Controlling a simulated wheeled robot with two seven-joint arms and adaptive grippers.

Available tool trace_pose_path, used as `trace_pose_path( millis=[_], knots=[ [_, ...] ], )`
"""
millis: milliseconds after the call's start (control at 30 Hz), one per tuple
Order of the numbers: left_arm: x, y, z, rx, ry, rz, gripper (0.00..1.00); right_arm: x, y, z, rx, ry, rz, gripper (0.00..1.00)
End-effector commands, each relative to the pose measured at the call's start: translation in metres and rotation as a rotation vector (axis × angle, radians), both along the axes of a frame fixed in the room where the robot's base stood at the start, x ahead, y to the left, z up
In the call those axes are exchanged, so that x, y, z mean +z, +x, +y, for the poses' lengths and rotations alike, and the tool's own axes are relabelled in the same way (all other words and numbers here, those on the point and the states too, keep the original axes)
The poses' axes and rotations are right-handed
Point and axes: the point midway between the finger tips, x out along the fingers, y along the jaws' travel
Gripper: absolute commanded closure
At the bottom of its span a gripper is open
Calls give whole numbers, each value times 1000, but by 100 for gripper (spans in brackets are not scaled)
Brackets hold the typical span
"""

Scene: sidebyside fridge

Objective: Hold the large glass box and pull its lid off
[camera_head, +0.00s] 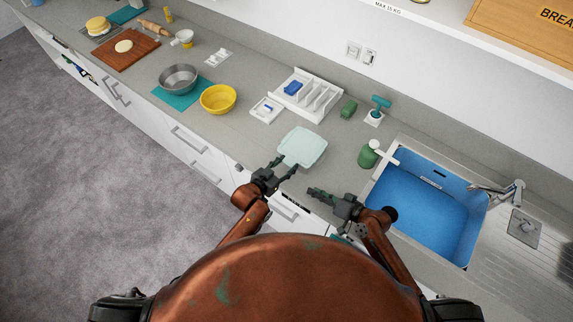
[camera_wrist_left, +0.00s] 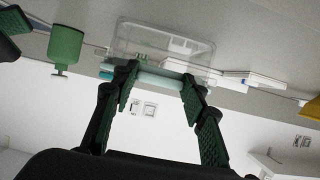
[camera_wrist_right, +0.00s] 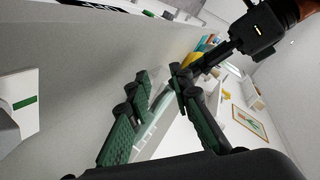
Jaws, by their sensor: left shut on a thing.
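The large glass box with its pale green lid (camera_head: 303,146) stands on the counter in front of me. In the left wrist view the clear box (camera_wrist_left: 150,38) shows upside down, with the lid (camera_wrist_left: 160,80) on it. My left gripper (camera_head: 283,168) is at the box's near-left end, its fingers spread across that end and shut on the box; the exact contact is hard to see. My right gripper (camera_head: 315,195) is apart from the box, near the counter's front edge, with its fingers open and empty. It also shows in the right wrist view (camera_wrist_right: 160,75).
The blue sink (camera_head: 425,215) lies right. A yellow bowl (camera_head: 217,98) and a metal bowl (camera_head: 179,78) stand left.

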Motion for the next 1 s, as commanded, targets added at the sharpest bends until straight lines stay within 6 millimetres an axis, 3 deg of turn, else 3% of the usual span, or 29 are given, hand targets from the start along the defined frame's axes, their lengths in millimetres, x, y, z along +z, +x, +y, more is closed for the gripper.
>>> trace_pose_path(
  millis=[33,200,400,567,1000],
  knots=[
    [-1,0,0,0,1,1,85,3,8,-20,-75,77,64,80],
    [-1,0,0,0,1,1,85,16,28,-74,-286,342,249,80],
    [-1,0,0,0,1,1,85,26,39,-107,-403,518,353,80],
    [-1,0,0,0,1,1,85,26,45,-109,-422,551,372,80],
    [-1,0,0,0,1,1,85,10,89,-74,-419,548,371,80]
  ],
)
